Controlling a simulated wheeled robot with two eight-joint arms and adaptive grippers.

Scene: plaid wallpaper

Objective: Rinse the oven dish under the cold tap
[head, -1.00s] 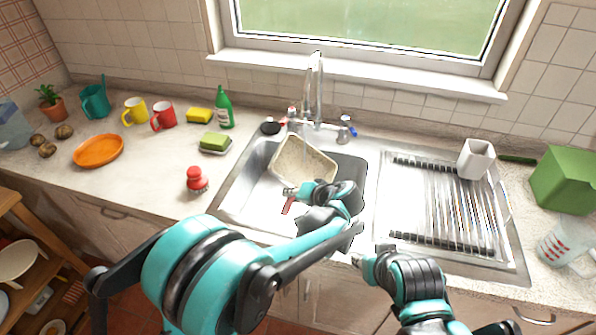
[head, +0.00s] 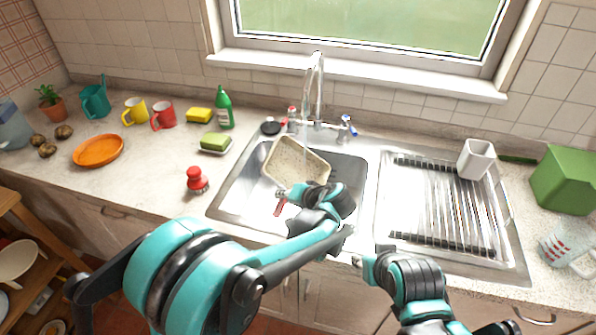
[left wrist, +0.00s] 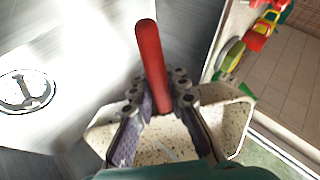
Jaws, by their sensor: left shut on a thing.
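The cream speckled oven dish (head: 290,158) is tilted in the left sink basin, below the tap (head: 317,85). A thin stream seems to fall from the spout into it. My left gripper (head: 284,193) is at the dish's near side, shut on a red handle (head: 280,207). In the left wrist view the red handle (left wrist: 150,55) stands between the fingers (left wrist: 158,100), with the dish (left wrist: 236,118) behind; the join is hidden. The blue-marked tap lever (head: 347,125) is at the right, the red-marked one (head: 292,118) at the left. My right gripper (head: 358,261) is at the sink's front edge, its fingers unclear.
A ribbed drainer (head: 440,205) with a white cup (head: 476,158) lies right of the basin.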

